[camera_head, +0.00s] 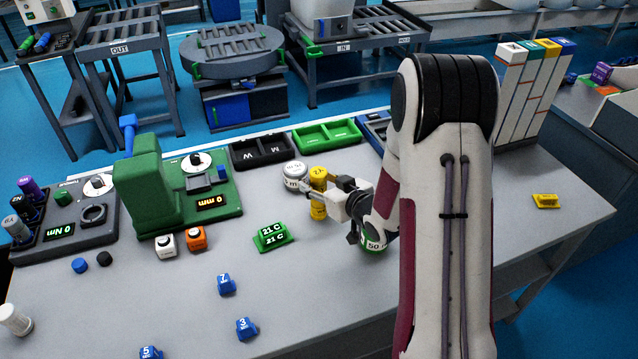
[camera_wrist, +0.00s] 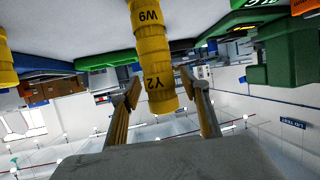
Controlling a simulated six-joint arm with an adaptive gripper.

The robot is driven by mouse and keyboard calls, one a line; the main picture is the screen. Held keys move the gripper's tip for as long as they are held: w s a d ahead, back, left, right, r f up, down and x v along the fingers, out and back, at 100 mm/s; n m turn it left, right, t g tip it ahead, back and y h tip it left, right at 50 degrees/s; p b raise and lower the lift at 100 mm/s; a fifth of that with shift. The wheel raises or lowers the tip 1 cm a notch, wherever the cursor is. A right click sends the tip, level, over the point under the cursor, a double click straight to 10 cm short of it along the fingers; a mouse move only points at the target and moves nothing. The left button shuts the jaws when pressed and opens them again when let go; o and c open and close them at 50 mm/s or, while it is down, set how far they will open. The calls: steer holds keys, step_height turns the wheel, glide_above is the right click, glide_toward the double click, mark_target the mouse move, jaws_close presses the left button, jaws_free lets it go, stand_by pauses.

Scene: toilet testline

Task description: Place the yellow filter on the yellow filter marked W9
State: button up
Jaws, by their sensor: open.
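In the wrist view, which is upside down, a yellow filter marked Y2 (camera_wrist: 157,85) stands in line on the yellow filter marked W9 (camera_wrist: 146,22). The two appear to touch end to end. My gripper (camera_wrist: 158,84) is open, with one finger on each side of the Y2 filter and gaps visible beside it. In the head view the yellow stack (camera_head: 318,178) stands upright on the table, partly covered by my gripper (camera_head: 322,196). Another yellow filter (camera_wrist: 5,65) is cut off at the left edge of the wrist view.
A silver-grey cylinder (camera_head: 294,175) stands close left of the stack. A green 21 C block (camera_head: 270,236) lies in front, and a green-banded round item (camera_head: 374,244) is under my wrist. Black (camera_head: 262,152) and green (camera_head: 327,134) trays lie behind.

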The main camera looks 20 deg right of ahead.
steer(key=v, duration=1.1)
steer(key=shift+s+r, duration=0.2)
steer(key=shift+s, duration=0.15)
steer(key=shift+d, duration=0.1)
steer(key=shift+r, duration=0.1)
steer(key=s+r+m+g+h, duration=0.2)
steer(key=s+r+g+h, duration=0.3)
steer(key=s+r, duration=0.5)
steer(key=s+a+r+g+y, duration=0.1)
steer(key=s+a+r, duration=0.1)
steer(key=s+a, duration=0.3)
steer(key=s+a+r+g+y, duration=0.1)
steer(key=s+a, duration=0.4)
steer(key=s, duration=0.6)
steer(key=shift+s+r+g, duration=0.3)
steer(key=shift+r+g, duration=0.1)
steer(key=shift+r, duration=0.2)
steer(key=shift+a, duration=0.1)
stand_by(3.1)
